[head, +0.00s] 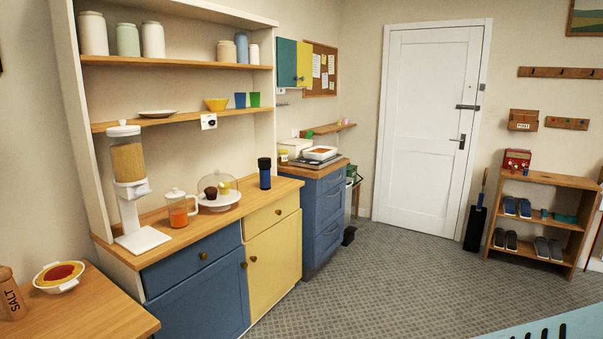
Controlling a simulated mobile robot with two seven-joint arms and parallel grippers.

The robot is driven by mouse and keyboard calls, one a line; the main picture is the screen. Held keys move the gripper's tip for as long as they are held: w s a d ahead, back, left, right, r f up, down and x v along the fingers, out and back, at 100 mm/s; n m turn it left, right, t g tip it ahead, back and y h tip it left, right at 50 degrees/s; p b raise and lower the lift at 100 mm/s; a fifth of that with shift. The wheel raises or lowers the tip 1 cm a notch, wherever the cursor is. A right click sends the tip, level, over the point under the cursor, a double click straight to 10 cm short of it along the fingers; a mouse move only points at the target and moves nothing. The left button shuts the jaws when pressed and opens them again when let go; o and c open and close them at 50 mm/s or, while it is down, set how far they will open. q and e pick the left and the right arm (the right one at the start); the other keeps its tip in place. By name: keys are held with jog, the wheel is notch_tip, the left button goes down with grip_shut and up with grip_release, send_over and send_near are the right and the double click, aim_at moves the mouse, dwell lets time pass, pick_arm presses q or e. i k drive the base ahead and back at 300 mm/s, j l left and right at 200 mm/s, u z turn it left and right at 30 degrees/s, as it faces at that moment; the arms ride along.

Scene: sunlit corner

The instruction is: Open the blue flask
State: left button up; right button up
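The blue flask (265,177) stands upright on the wooden counter of the hutch, near its right end. It has a blue body and a dark cap that sits on its top. Neither of my grippers shows in the head view, and nothing is touching the flask.
On the same counter (169,234) stand a domed cake stand (219,201), a jug with orange liquid (179,211) and a cereal dispenser (129,182). A wooden table (112,303) with a bowl and salt shaker is at lower left. The grey floor (370,285) ahead is clear.

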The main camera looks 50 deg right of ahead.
aim_at(265, 175)
jog(key=z, duration=1.25)
jog(key=i+l+u, duration=0.1)
jog(key=i+l, duration=0.2)
jog(key=i+l+u, duration=0.15)
jog(key=i+l, duration=0.15)
jog(key=i+l+u, duration=0.1)
jog(key=i+l, duration=0.3)
jog(key=i+l+u, duration=0.15)
jog(key=i+l, duration=0.2)
jog(key=i+l+u, duration=0.1)
jog(key=i+l, duration=0.2)
jog(key=l, duration=0.15)
jog(key=i+l+u, duration=0.15)
jog(key=i+l, duration=0.15)
jog(key=l, duration=0.15)
jog(key=i+l+u, duration=0.1)
jog(key=i+l, duration=0.15)
jog(key=l, duration=0.25)
